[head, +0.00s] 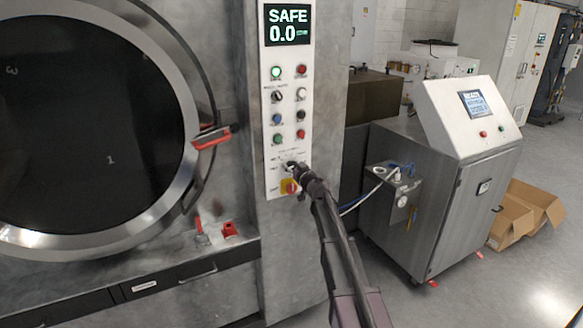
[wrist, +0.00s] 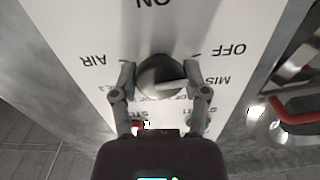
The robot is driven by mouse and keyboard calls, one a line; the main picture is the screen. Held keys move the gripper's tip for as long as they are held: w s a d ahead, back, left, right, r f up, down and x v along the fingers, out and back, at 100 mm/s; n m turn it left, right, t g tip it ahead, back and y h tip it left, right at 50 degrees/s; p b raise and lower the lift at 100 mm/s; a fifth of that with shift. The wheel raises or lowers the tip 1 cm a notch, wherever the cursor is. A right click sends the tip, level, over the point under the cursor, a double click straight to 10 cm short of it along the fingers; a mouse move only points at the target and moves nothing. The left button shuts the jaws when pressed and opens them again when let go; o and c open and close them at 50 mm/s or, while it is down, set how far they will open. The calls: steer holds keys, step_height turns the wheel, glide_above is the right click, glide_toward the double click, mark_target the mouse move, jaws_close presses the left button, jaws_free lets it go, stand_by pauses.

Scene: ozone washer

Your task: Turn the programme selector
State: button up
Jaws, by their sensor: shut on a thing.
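The programme selector is a round grey knob (wrist: 158,72) on the white control panel (head: 283,120), with a pale pointer bar across its face. In the wrist view the lettering around it is upside down; AIR is on the left, OFF and a partly hidden MIS word on the right. My gripper (wrist: 162,88) has a finger on each side of the knob and is shut on it. In the head view my gripper (head: 298,170) reaches the lower panel from the right, hiding most of the knob. The pointer's exact setting is hard to tell.
A yellow and red switch (head: 290,187) sits just below my gripper. Coloured buttons (head: 276,118) and a display reading SAFE 0.0 (head: 288,24) are above. The round door (head: 90,130) with a red handle (head: 212,137) is left. A steel cabinet (head: 450,200) stands right.

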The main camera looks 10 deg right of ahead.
steer(key=m, duration=0.7)
steer(key=shift+m, duration=0.3)
steer(key=m, duration=0.3)
steer(key=shift+m, duration=0.3)
steer(key=m, duration=0.4)
steer(key=shift+w, duration=0.1)
steer(key=o, duration=1.1)
steer(key=shift+o, duration=0.2)
